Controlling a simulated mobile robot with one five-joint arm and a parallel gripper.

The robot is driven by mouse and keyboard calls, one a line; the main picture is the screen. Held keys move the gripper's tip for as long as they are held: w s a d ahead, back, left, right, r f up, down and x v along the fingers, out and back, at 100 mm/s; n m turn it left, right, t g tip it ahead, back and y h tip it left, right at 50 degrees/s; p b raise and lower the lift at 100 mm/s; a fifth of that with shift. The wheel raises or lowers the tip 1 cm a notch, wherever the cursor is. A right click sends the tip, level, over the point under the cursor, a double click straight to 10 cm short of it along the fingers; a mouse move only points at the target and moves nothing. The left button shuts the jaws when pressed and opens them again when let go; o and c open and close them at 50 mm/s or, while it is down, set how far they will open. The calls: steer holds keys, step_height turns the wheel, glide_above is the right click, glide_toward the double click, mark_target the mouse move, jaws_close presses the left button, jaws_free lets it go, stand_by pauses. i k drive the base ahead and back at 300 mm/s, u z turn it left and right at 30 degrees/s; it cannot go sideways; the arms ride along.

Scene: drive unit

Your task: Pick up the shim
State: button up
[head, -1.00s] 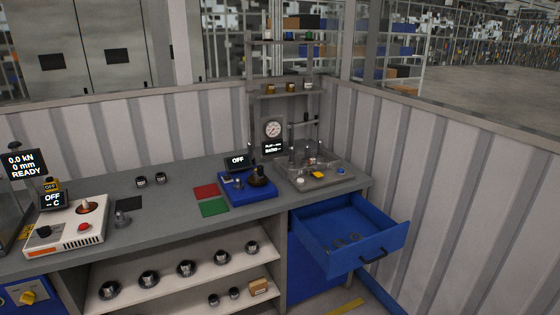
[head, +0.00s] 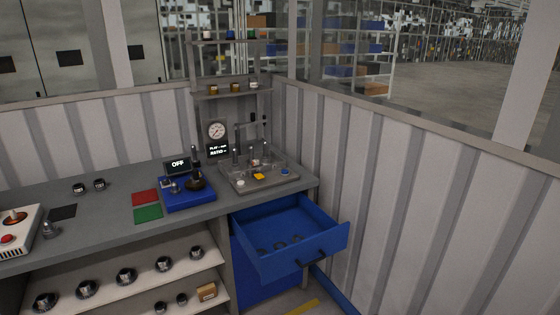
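The blue drawer (head: 332,240) under the right end of the bench is pulled open. My gripper is not in view.
The grey bench (head: 110,205) carries a blue unit (head: 188,195), red (head: 145,197) and green (head: 148,214) pads, and a grey tray (head: 235,182) with small parts. A lower shelf (head: 110,304) holds several metal parts. A ribbed wall (head: 420,220) stands close right of the drawer.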

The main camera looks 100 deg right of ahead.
mark_target(256, 162)
steer(key=k, duration=1.45)
steer(key=z, duration=1.5)
steer(key=i, duration=1.65)
steer(key=u, duration=0.15)
